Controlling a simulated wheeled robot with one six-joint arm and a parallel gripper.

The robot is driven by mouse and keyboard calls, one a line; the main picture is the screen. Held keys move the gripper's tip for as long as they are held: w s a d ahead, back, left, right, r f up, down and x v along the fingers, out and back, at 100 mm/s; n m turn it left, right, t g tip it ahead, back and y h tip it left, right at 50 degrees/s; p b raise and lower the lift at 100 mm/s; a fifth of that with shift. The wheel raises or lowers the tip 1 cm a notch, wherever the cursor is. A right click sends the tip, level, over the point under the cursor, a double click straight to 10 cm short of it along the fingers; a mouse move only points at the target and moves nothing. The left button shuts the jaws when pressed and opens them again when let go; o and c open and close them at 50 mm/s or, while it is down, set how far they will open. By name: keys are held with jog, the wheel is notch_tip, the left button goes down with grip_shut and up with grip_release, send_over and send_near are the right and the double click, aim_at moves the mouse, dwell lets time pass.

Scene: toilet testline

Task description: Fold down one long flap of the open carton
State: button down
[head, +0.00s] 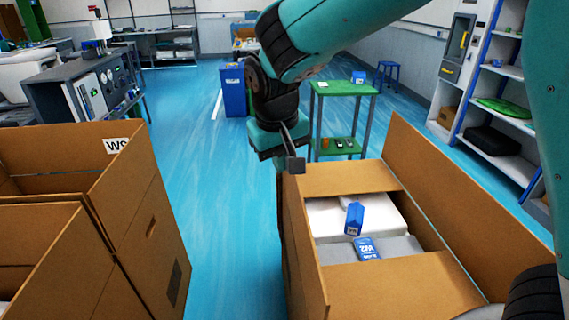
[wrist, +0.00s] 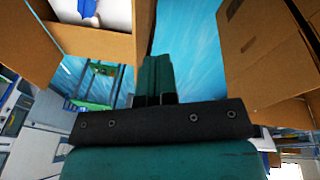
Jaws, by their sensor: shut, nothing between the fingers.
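The open carton (head: 308,272) stands at the right in the head view, with white and grey items inside. Its far short flap (head: 345,178) and near short flap (head: 390,288) lie folded inward. Its right long flap (head: 450,190) stands up, leaning outward. A thin dark strip along the left side may be the left long flap seen edge-on; I cannot tell. My gripper (head: 291,160) is shut and empty, beside the carton's far left corner. In the wrist view the shut fingers (wrist: 157,78) point into the gap beside the carton wall (wrist: 105,42).
A second open carton (head: 150,225), also in the wrist view (wrist: 260,50), stands at the left. Blue floor lies between the cartons. A blue box (head: 354,217) and blue packet (head: 367,247) sit on the contents. A green table (head: 344,89) stands behind; shelves are at right.

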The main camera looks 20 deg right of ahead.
jog(key=w+a+f+m+t+h+p, duration=0.1)
jog(key=w+a+f+m+h+p, duration=0.3)
jog(key=w, duration=0.6)
jog(key=shift+m+h, duration=0.6)
jog(key=p+x, duration=0.1)
jog(key=x, duration=0.3)
jog(key=d+p+x, duration=0.1)
jog(key=p+x, duration=0.1)
jog(key=x, duration=0.2)
jog(key=s+d+r+p+x, duration=0.1)
jog(key=x, duration=0.3)
jog(key=shift+d+f, duration=0.1)
jog(key=shift+d, duration=0.25)
